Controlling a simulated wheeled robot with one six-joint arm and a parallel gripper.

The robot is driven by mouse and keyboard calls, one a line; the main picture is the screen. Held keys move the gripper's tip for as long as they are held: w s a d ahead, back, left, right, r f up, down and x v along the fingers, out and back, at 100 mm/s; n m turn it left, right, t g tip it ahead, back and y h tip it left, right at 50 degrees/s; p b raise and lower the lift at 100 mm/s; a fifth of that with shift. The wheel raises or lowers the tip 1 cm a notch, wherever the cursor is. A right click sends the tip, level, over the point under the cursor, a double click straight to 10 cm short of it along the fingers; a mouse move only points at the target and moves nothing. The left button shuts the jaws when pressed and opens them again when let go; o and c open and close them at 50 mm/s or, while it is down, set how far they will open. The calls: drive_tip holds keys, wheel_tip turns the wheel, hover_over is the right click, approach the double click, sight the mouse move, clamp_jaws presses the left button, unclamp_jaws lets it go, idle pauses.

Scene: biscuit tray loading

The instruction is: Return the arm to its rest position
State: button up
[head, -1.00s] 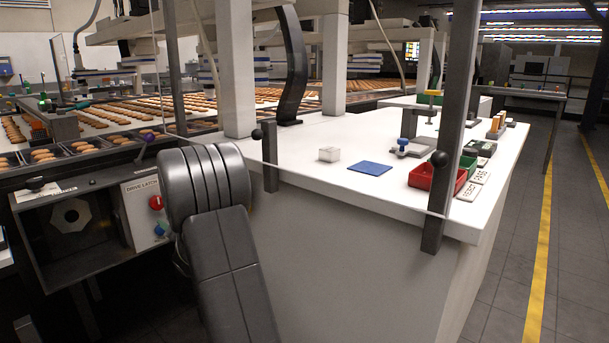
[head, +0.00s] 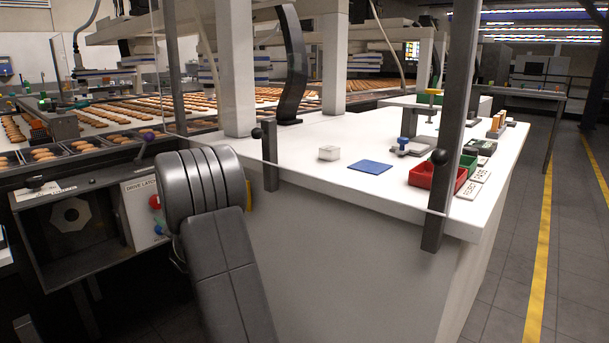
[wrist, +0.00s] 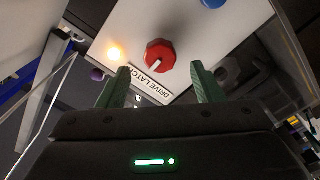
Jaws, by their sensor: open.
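My gripper (wrist: 160,70) shows in the wrist view with its two green fingers apart and nothing between them but the view of a panel. Past the fingertips is a white panel with a red knob (wrist: 160,55) and the label DRIVE LATCH (wrist: 150,87); the knob appears apart from the fingers. A lit amber lamp (wrist: 114,53) is left of the knob. In the head view my grey arm (head: 222,265) rises at the lower middle, and my gripper is hidden. The same red knob (head: 155,202) shows just left of the arm.
A blue knob (head: 161,229) sits below the red one. A white counter (head: 310,160) stands right of my arm, with a blue mat (head: 370,167), a white block (head: 329,153) and a red bin (head: 423,175). Biscuit trays (head: 85,146) lie at the left. Floor is clear at far right.

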sight(158, 202)
drive_tip(key=x, duration=0.4)
drive_tip(key=shift+w+a+f+b, duration=0.1)
drive_tip(key=shift+w+a+b, duration=0.1)
drive_tip(key=shift+a+b, duration=0.15)
drive_tip(key=shift+d+r+m+p, duration=0.15)
drive_tip(key=shift+r+m+p, duration=0.15)
drive_tip(key=shift+p, duration=0.55)
drive_tip(key=shift+m+p, duration=0.3)
drive_tip(key=shift+p, duration=0.15)
drive_tip(key=m+p, duration=0.4)
drive_tip(key=p, duration=0.1)
drive_tip(key=shift+s, duration=0.1)
drive_tip(key=m+p, duration=0.4)
drive_tip(key=p, duration=0.2)
drive_tip(key=v, duration=0.7)
drive_tip(key=shift+f, duration=0.25)
drive_tip(key=shift+s+d, duration=0.15)
